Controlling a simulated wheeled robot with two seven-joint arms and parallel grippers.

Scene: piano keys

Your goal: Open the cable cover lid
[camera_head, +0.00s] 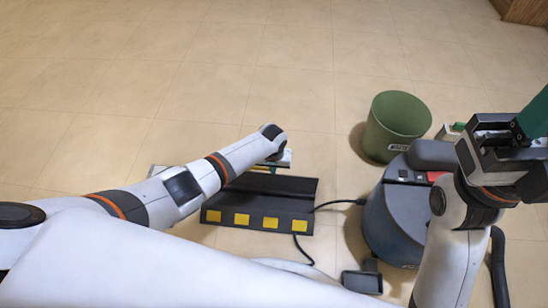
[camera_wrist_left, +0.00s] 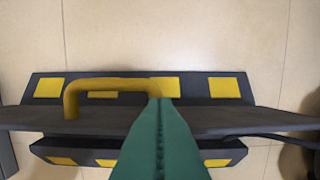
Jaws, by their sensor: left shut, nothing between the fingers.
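The black cable cover (camera_head: 282,190) with yellow squares lies on the floor below my left arm. It fills the middle of the left wrist view (camera_wrist_left: 60,146), with yellow squares along both long sides. The dark lid (camera_wrist_left: 230,122) runs across its middle, with a yellow bent handle (camera_wrist_left: 110,85) on it; I cannot tell the lid's exact angle. My left gripper (camera_wrist_left: 158,102) is shut and empty, its green fingertips beside the handle's right end; contact is unclear. In the head view my left wrist hides most of that gripper. My right gripper (camera_head: 518,138) is raised at right, its jaws unclear.
A blue-grey vacuum-like machine (camera_head: 385,225) stands right of the cover, with a green bin (camera_head: 398,122) behind it. A black cable (camera_head: 340,203) runs between cover and machine. The tiled floor behind and left is clear.

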